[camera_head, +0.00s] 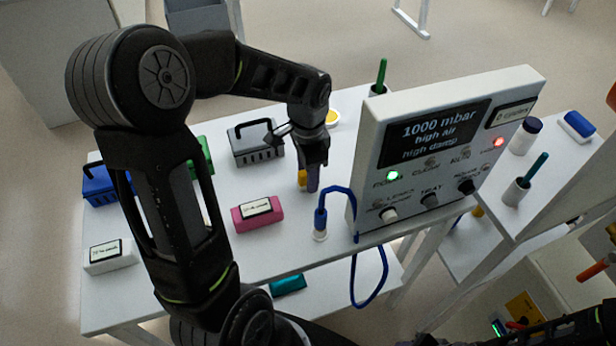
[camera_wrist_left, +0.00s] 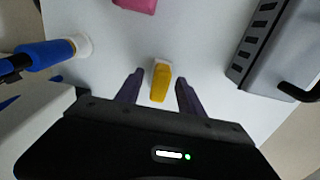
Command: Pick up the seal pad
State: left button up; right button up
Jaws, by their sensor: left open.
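A small yellow piece with a white end (camera_wrist_left: 161,84), which may be the seal pad, lies on the white table. In the left wrist view it sits between the two purple fingers of my left gripper (camera_wrist_left: 159,78), with a gap on each side. In the head view my left gripper (camera_head: 311,180) points down over the table, and the yellow piece (camera_head: 302,177) shows beside its fingertips, partly hidden. The gripper is open and holds nothing. My right gripper is not seen.
A pink labelled block (camera_head: 257,213), a grey handled case (camera_head: 256,142) and a blue cable connector (camera_head: 320,220) are close by. The tall control panel (camera_head: 445,140) stands to the right. A white labelled block (camera_head: 110,256) and blue case (camera_head: 98,186) are at left.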

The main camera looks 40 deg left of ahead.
pick_arm(q)
jog(key=shift+c, duration=0.5)
grip_shut()
dwell(0.4)
